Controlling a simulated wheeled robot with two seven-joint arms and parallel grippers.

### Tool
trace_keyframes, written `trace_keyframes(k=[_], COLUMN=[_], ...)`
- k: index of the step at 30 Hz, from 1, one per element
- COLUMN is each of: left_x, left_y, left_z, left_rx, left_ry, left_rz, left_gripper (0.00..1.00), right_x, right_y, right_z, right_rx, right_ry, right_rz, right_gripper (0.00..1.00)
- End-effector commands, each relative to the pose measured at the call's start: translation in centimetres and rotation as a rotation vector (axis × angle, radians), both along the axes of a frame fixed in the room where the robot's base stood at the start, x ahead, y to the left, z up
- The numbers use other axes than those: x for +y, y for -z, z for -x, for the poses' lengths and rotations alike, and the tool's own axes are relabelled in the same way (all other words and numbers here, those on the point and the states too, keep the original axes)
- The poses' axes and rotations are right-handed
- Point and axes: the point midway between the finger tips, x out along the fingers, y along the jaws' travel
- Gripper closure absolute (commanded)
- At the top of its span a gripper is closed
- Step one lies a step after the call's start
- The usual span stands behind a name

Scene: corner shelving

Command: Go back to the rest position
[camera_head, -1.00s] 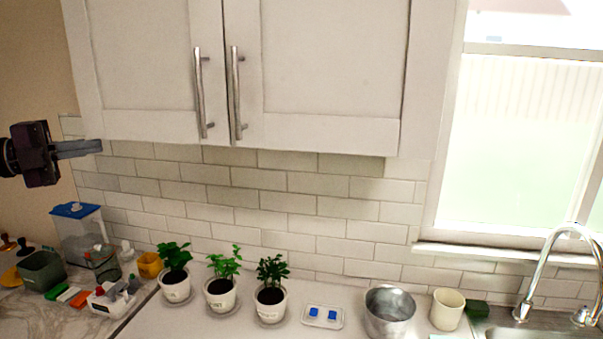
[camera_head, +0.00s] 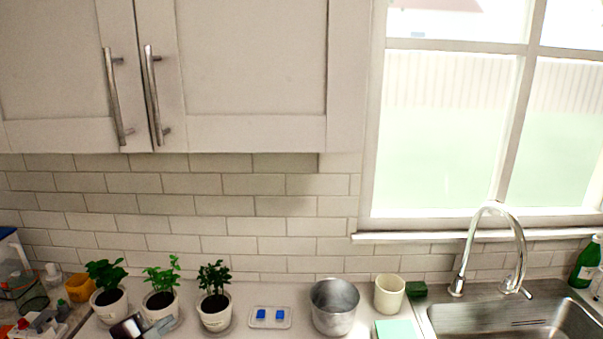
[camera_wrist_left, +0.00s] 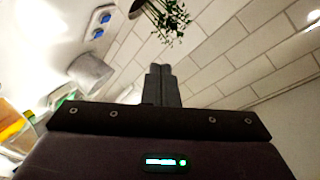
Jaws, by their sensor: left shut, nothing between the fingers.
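My left gripper (camera_head: 140,328) shows at the bottom edge of the head view, in front of the left and middle potted plants. Only its tip end is in the picture; the rest of the arm is out of view. In the left wrist view its two grey fingers (camera_wrist_left: 161,72) lie together, shut and empty, with the tiled wall beyond them. My right gripper is in no view.
Potted plants (camera_head: 215,312), a tray with blue pieces (camera_head: 270,318), a metal pot (camera_head: 334,308) and a cream cup (camera_head: 389,294) stand on the counter. The sink (camera_head: 500,318) and tap (camera_head: 515,232) are at right. Cabinets (camera_head: 250,60) hang above.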

Motion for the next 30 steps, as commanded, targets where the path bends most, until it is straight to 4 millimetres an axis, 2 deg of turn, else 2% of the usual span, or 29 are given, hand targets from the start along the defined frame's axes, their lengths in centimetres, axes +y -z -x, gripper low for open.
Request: trace_keyframes(k=[1, 3, 6, 9, 15, 27, 30], left_x=[-2.1, -4.2, -6.7, -8.3, -10.3, -12.9, -12.8], left_y=[2.0, 4.1, 6.3, 7.4, 8.0, 7.1, 10.5], left_z=[1.7, 4.2, 8.4, 12.2, 17.9, 26.6, 25.8], left_rx=[0.067, 0.171, 0.330, 0.469, 0.679, 1.003, 1.006], left_ry=[-0.062, -0.161, -0.303, -0.416, -0.562, -0.748, -0.748], left_rz=[0.053, 0.110, 0.192, 0.256, 0.341, 0.466, 0.451], left_gripper=[1.00, 1.00, 1.00, 1.00, 1.00, 1.00, 1.00], right_x=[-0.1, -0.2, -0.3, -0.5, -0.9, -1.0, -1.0], right_y=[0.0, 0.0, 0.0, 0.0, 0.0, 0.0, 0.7], right_z=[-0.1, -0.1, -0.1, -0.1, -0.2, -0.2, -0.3], right_rx=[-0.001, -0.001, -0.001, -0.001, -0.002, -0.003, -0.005], right_ry=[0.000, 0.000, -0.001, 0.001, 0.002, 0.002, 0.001], right_rz=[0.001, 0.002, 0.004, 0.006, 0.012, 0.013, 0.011], right_gripper=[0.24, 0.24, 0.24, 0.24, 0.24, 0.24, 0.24])
